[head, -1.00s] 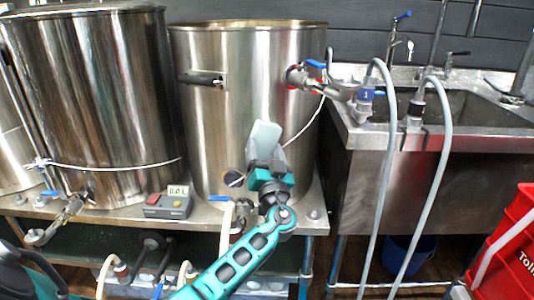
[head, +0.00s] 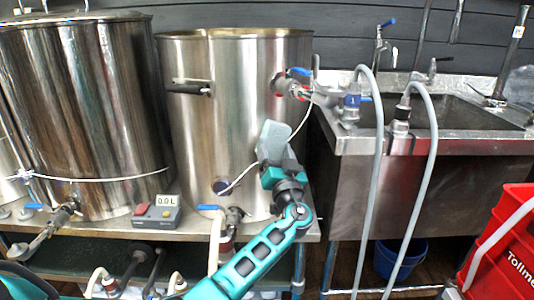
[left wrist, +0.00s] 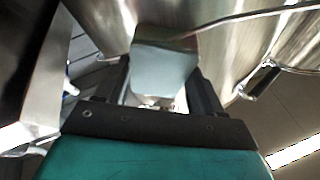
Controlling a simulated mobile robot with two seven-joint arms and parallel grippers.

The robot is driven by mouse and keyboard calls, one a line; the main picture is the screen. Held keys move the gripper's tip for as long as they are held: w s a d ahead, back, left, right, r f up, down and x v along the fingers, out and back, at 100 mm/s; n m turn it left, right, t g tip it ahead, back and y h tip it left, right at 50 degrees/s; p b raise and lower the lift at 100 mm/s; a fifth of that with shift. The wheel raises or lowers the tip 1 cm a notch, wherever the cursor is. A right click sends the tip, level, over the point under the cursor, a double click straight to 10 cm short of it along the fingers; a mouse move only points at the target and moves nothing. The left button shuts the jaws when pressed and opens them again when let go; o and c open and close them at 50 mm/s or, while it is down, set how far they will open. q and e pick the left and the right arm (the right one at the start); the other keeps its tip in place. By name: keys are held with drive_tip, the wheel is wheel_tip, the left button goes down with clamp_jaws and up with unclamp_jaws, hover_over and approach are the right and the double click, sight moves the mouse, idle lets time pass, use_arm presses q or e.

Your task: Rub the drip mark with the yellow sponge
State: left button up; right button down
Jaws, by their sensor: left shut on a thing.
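My left gripper (head: 277,160) is in front of the right part of the middle steel kettle (head: 200,130). It is shut on a flat, pale grey-blue block (head: 273,138), which looks grey rather than yellow here. The block also shows between the fingers in the left wrist view (left wrist: 165,72), with the kettle's curved wall behind it. I cannot tell whether the block touches the wall. No drip mark can be made out on the kettle; the block and gripper hide part of its wall. My right gripper is not in view.
A thin white cable crosses the kettle beside the gripper. A valve (head: 290,87) with a blue handle juts out above right. Grey hoses (head: 378,190) hang before the steel sink (head: 440,140). A meter box (head: 157,212) sits on the bench; red crates (head: 505,250) stand at right.

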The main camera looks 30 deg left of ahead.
use_arm(q)
drive_tip(key=shift+w+d, duration=0.25)
drive_tip(key=shift+w, duration=0.2)
drive_tip(key=shift+w+a, duration=0.1)
drive_tip(key=shift+s+a, duration=0.65)
drive_tip(key=shift+s, duration=0.25)
drive_tip(key=shift+s+a, duration=0.6)
drive_tip(key=shift+s, duration=0.35)
drive_tip(key=shift+s+a, duration=0.65)
drive_tip(key=shift+s, duration=0.25)
drive_tip(key=s+d, duration=0.3)
drive_tip(key=d, duration=0.2)
drive_tip(key=shift+s, duration=0.3)
drive_tip(key=shift+s+d, duration=0.9)
drive_tip(key=shift+d, duration=0.25)
